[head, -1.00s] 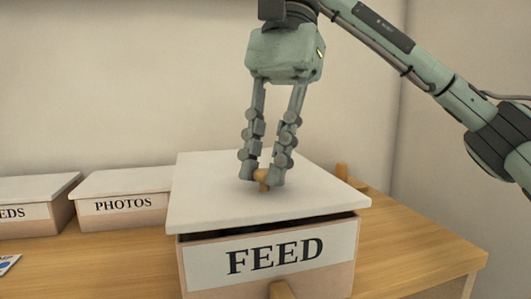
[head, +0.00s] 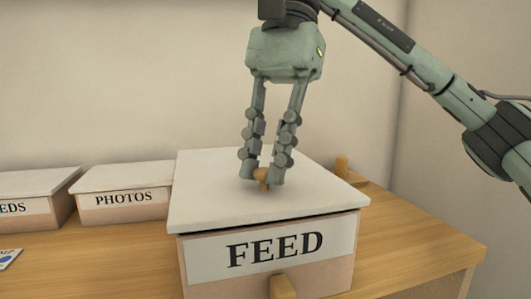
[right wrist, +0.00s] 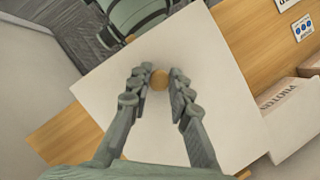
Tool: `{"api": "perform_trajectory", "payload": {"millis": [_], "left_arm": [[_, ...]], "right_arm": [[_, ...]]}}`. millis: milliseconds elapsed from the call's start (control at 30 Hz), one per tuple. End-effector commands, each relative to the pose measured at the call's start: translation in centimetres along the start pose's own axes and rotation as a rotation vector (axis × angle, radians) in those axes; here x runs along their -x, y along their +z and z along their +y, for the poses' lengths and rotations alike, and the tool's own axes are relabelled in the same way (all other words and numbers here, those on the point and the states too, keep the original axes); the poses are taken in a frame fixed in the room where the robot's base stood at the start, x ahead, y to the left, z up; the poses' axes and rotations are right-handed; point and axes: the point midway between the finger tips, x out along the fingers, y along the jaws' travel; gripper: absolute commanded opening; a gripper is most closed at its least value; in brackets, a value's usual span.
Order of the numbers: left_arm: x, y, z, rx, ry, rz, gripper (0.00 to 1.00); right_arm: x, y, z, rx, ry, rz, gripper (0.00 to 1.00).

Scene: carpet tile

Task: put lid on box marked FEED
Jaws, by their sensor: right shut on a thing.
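The box marked FEED (head: 340,255) stands at the front of the table, with a wooden handle (head: 282,287) on its front. The white lid (head: 215,205) lies over the box's top, with a thin dark line between them along the front. My right gripper (head: 263,180) is shut on the lid's wooden knob (head: 263,175). In the right wrist view the knob (right wrist: 159,80) sits between the fingertips, and the lid (right wrist: 230,110) spreads out beneath them. My left gripper is not in view.
Lidded boxes marked PHOTOS (head: 125,205) and one whose label ends in EDS (head: 35,212) stand to the left. The wooden table (head: 420,250) is clear at the right.

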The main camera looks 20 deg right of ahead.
Motion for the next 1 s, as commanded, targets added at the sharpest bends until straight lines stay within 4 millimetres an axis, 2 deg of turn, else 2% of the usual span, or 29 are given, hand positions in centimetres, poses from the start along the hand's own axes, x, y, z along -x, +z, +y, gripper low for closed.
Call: {"api": "perform_trajectory", "payload": {"millis": [933,967,1000], "left_arm": [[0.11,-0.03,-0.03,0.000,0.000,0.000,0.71],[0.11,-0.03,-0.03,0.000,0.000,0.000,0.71],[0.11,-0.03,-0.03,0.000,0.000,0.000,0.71]], "right_arm": [[-0.45,-0.15,0.04,0.001,0.000,0.000,0.00],[-0.45,-0.15,0.04,0.001,0.000,0.000,0.20],[-0.44,-0.15,0.03,0.001,0.000,0.000,0.25]]}}
